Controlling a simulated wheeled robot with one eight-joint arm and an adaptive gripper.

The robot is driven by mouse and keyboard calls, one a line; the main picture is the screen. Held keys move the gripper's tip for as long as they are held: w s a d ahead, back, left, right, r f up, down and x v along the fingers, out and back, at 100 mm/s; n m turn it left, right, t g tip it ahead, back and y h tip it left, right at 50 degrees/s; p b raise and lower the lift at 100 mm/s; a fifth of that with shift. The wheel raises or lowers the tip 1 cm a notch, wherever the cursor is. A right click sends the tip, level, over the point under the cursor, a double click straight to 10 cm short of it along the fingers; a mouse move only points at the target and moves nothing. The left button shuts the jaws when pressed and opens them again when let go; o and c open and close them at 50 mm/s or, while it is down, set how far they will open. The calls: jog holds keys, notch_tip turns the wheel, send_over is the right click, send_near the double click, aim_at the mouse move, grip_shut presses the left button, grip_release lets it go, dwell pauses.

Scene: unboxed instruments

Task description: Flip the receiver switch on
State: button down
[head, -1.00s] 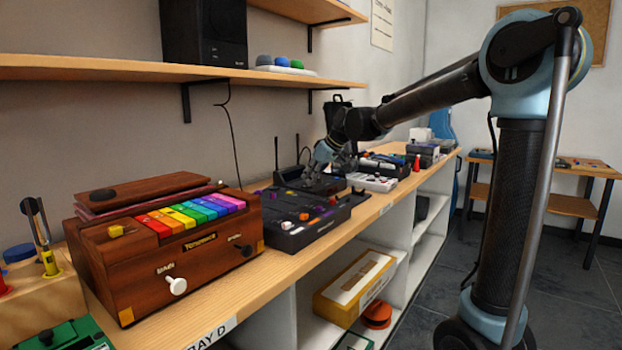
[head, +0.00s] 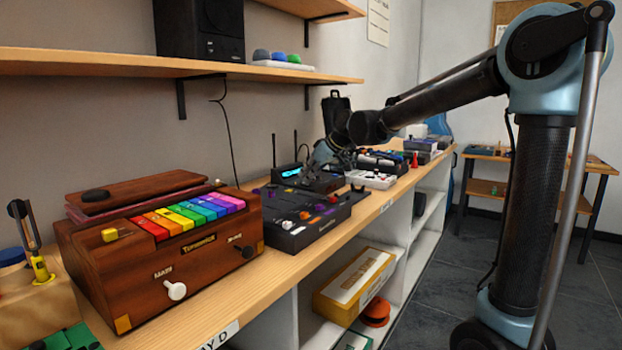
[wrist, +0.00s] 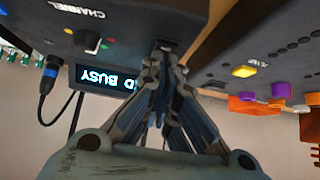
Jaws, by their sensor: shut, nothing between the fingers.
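The receiver (head: 322,186) is a black box with two upright antennas on the bench, behind the black mixer-like unit. Its small display (head: 291,172) is lit blue-white. In the head view my gripper (head: 316,166) is over the receiver's front.
A black unit (head: 300,238) with purple and orange knobs sits close in front; it also shows in the wrist view (wrist: 290,60). A wooden box (head: 110,262) with rainbow keys stands nearer left. A white instrument (head: 371,180) lies to the right. A shelf (head: 120,66) hangs above.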

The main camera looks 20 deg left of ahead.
aim_at(309, 185)
jog(key=shift+w+a+r, duration=0.1)
jog(key=shift+a, duration=0.1)
jog(key=shift+d+r, duration=0.1)
jog(key=shift+r, duration=0.3)
jog(key=r, duration=0.1)
jog(key=d+r, duration=0.1)
jog(key=r, duration=0.1)
jog(key=shift+r, duration=0.3)
jog(key=d+f+v, duration=0.1)
jog(key=v, duration=0.8)
jog(key=shift+s, duration=0.25)
